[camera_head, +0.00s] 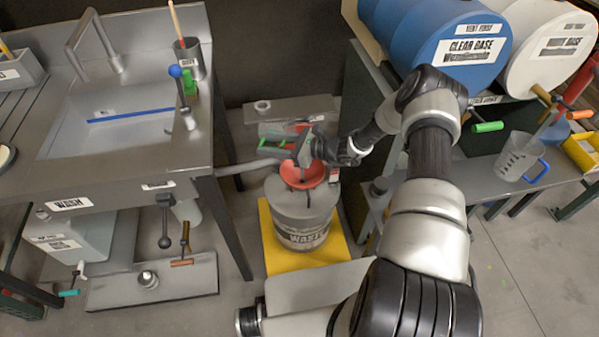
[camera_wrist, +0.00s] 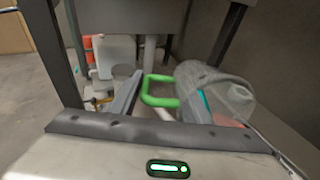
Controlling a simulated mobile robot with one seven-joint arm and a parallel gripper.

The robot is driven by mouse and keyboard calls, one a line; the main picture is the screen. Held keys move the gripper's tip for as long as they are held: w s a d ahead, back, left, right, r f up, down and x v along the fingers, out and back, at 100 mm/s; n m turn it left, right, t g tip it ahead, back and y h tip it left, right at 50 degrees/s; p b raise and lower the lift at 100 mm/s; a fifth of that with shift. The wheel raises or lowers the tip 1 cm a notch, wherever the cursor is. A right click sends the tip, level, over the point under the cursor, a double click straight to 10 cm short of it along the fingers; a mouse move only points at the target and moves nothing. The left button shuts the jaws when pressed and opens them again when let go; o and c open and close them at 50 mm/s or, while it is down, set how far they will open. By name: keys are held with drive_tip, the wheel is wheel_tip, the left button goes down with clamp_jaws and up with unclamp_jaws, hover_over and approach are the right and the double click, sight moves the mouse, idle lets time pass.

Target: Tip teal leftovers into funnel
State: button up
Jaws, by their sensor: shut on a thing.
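My gripper (camera_head: 299,148) is shut on the green handle (camera_wrist: 158,90) of a clear jug. The jug (camera_wrist: 207,82) is tilted on its side in the wrist view, with a thin teal streak inside it. In the head view the jug (camera_head: 272,130) is partly hidden and sits just beyond the gripper. The red funnel (camera_head: 313,182) stands in the top of the grey waste drum (camera_head: 302,225), below my gripper. A bit of red (camera_wrist: 228,121) shows under the jug in the wrist view. Whether liquid is flowing out cannot be told.
The drum stands on a yellow base (camera_head: 282,262). The metal sink bench (camera_head: 215,165) is close on the left. Blue and white barrels (camera_head: 450,50) lie on a rack at right. Another clear jug with a blue handle (camera_head: 515,155) stands on the right shelf.

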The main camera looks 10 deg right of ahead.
drive_tip(key=shift+s+d+f+y+b, duration=0.1)
drive_tip(key=shift+d+y+b, duration=0.15)
drive_tip(key=shift+b, duration=0.4)
drive_tip(key=shift+s+d+r+t+y+b, duration=0.15)
drive_tip(key=shift+r+t+y+b, duration=0.35)
drive_tip(key=shift+b, duration=0.75)
idle(0.4)
